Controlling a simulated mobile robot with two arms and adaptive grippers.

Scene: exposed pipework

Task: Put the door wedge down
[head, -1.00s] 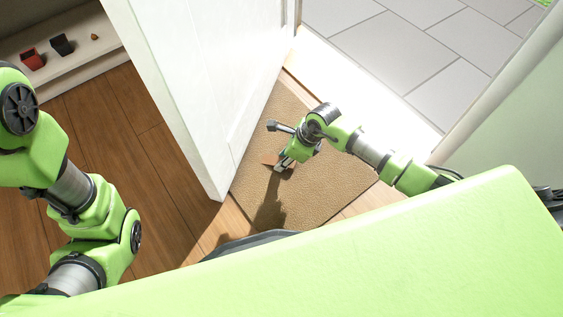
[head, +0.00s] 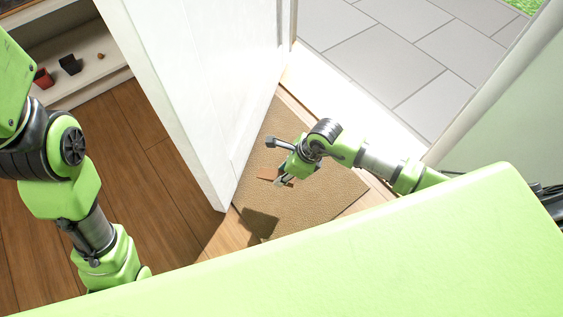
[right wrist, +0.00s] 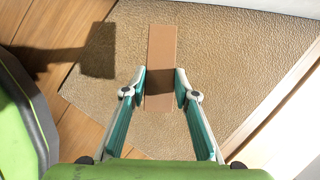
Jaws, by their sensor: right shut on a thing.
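The door wedge (right wrist: 161,55) is a flat brown piece. In the right wrist view it lies lengthwise between the two fingers of my right gripper (right wrist: 160,85), which is shut on it. In the head view a small part of the wedge (head: 267,178) shows by the fingers of my right gripper (head: 278,165), over the tan doormat (head: 325,195). The mat fills much of the right wrist view behind the wedge. I cannot tell how high the wedge is above the mat. My left arm shows at the left, but its gripper is out of view.
A white door (head: 205,90) stands open just left of the mat. Beyond the pale threshold (head: 340,95) is grey paving (head: 400,50). Wood floor (head: 130,180) lies left of the door. A low white shelf (head: 95,80) with small objects stands at the far left.

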